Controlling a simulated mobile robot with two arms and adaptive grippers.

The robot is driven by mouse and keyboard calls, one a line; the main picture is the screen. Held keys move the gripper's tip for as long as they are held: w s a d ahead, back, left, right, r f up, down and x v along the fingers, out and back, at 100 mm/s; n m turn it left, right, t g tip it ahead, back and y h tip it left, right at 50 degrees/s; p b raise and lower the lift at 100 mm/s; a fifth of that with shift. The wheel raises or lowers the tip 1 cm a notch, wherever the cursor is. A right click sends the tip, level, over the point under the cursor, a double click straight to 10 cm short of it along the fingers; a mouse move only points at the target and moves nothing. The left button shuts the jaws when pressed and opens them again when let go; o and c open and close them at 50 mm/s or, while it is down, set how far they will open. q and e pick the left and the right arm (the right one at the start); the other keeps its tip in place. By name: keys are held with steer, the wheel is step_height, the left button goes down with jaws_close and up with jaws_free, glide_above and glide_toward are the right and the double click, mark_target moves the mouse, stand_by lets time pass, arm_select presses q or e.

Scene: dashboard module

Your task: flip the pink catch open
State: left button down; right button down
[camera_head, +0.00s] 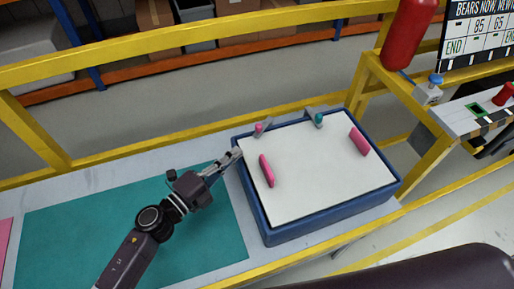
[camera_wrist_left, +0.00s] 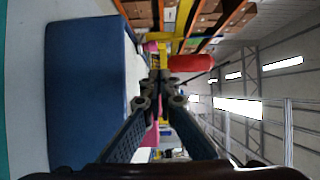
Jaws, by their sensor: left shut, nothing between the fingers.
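The dashboard module is a blue box with a white top (camera_head: 310,185). A small grey lever with a pink tip (camera_head: 259,129), which looks like the pink catch, stands at its back left edge. A similar lever with a teal tip (camera_head: 318,120) is at the back edge. A long pink bar (camera_head: 266,171) lies on the left of the top, and a pink block (camera_head: 359,141) is at the right. My left gripper (camera_head: 237,153) is shut and empty at the box's left edge, short of the pink-tipped lever. In the left wrist view, its fingertips (camera_wrist_left: 160,78) meet beside the blue wall (camera_wrist_left: 90,95).
Yellow rails (camera_head: 200,40) run behind. A red cylinder (camera_head: 408,35) and a control panel with a red button (camera_head: 503,94) are at the right.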

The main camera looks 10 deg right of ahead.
mark_target(255, 144)
arm_select(q)
steer(key=x, duration=0.3)
steer(key=f+x, duration=0.1)
steer(key=x, duration=0.6)
steer(key=shift+f, duration=0.15)
arm_select(e)
steer(key=shift+s+f, duration=0.1)
steer(key=shift+f, duration=0.15)
arm_select(q)
steer(key=shift+w+a, duration=0.1)
steer(key=shift+a, duration=0.05)
steer(key=shift+a+g, duration=0.15)
steer(key=shift+g, duration=0.15)
steer(key=shift+m+h, duration=0.3)
steer(key=shift+w, duration=0.1)
arm_select(e)
steer(key=shift+s+f, duration=0.2)
steer(key=shift+s, duration=0.1)
